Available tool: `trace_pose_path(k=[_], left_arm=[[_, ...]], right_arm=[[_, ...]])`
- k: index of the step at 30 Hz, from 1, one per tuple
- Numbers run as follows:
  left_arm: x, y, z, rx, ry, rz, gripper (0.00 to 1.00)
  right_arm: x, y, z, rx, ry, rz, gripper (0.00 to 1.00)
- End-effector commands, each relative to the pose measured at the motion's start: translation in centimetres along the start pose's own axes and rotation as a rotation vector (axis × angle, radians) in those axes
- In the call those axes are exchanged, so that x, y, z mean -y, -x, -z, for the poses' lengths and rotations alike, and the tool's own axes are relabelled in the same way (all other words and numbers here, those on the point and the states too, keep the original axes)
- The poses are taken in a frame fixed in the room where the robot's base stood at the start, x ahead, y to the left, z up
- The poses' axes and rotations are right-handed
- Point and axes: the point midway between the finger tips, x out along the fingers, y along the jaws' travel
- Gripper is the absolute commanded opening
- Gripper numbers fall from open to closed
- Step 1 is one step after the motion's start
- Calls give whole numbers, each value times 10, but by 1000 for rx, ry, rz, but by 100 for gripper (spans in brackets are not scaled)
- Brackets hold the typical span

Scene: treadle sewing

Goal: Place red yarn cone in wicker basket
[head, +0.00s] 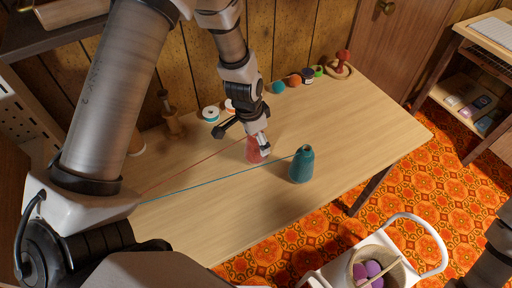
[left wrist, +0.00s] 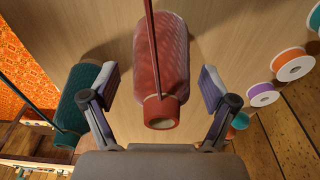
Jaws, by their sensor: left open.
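The red yarn cone (head: 252,153) stands on the wooden table, partly hidden behind my left gripper in the head view. In the left wrist view, the red yarn cone (left wrist: 161,62) lies between the two fingers, with a gap visible on each side. My left gripper (head: 243,141) is open and reaches down over the cone; its fingers also show in the left wrist view (left wrist: 160,84). The wicker basket (head: 397,270) is at the bottom right of the head view, on a white seat, with purple balls inside. My right gripper is out of view.
A teal yarn cone (head: 302,165) stands just right of the red one. A red and a teal thread run left across the table (head: 230,220). Thread spools (head: 211,114) and a red pincushion-like item (head: 342,60) line the back edge. The right tabletop is clear.

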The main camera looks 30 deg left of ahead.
Motion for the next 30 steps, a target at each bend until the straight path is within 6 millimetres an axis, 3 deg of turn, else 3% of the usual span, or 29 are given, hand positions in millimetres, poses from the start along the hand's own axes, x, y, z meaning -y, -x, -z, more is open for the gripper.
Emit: trace_pose_path(k=[1,3,9,10,15,19,20,30], left_arm=[[0,-13,0,0,0,0,86],[0,-18,0,0,0,0,86],[0,-18,0,-1,0,1,86],[0,-18,0,-1,0,1,82],[0,-17,0,-1,0,0,22],[0,-18,0,-1,0,0,20],[0,-18,0,-1,0,0,15],[1,-7,3,-3,0,1,14]], right_arm=[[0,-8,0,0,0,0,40],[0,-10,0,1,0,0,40],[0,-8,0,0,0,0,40],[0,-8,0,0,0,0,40],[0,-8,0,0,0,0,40],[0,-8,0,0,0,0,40],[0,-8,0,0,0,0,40],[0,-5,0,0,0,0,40]])
